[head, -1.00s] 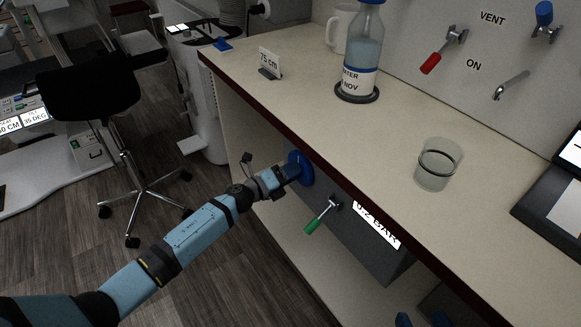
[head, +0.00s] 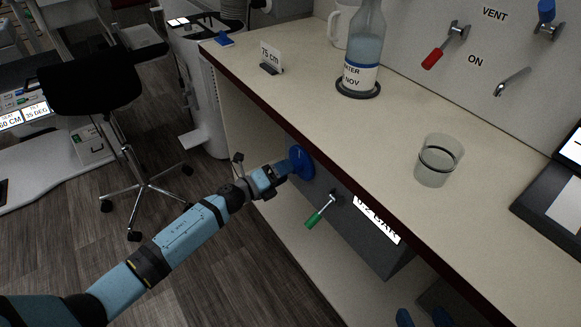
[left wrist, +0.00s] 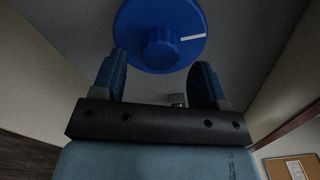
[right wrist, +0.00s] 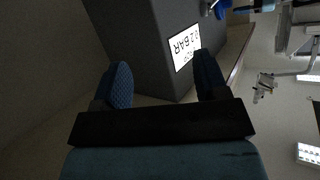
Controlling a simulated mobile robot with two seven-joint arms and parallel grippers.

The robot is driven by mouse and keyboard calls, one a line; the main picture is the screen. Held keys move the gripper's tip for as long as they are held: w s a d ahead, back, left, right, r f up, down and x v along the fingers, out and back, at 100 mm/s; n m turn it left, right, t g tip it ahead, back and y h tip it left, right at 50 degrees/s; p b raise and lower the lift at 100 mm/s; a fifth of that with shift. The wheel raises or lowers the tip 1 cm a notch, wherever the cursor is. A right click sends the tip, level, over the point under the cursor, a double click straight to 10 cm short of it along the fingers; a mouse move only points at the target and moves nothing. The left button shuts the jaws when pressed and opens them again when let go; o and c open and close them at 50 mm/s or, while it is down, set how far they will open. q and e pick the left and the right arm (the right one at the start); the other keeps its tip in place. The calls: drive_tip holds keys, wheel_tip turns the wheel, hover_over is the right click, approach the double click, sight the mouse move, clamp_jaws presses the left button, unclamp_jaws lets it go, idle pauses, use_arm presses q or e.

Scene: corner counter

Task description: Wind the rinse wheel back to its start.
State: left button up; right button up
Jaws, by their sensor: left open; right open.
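The rinse wheel is a blue round disc (head: 301,162) on the grey box under the counter. In the left wrist view the wheel (left wrist: 185,20) shows a raised centre hub and a white line pointing right. My left gripper (head: 283,170) is just in front of the wheel. In the left wrist view its fingers (left wrist: 160,80) are open, with the hub ahead between them and nothing visibly gripped. My right gripper (right wrist: 160,85) is open and empty, facing the lower part of the grey box.
A green-handled lever (head: 319,213) and a lit "0.2 BAR" display (head: 377,220) are on the box right of the wheel. The counter (head: 320,110) overhangs it.

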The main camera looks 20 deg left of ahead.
use_arm(q)
drive_tip(key=v, duration=1)
drive_tip(key=shift+s+a+p, duration=0.25)
drive_tip(key=shift+s+p, duration=0.05)
drive_tip(key=shift+p, duration=0.1)
use_arm(e)
drive_tip(key=shift+s+d+f+g+h, duration=0.15)
drive_tip(key=shift+s+d+f+g, duration=0.1)
drive_tip(key=shift+f, duration=0.2)
drive_tip(key=shift+s+d+f+g+h, duration=0.15)
drive_tip(key=shift+s+f, duration=0.1)
drive_tip(key=shift+f, duration=0.15)
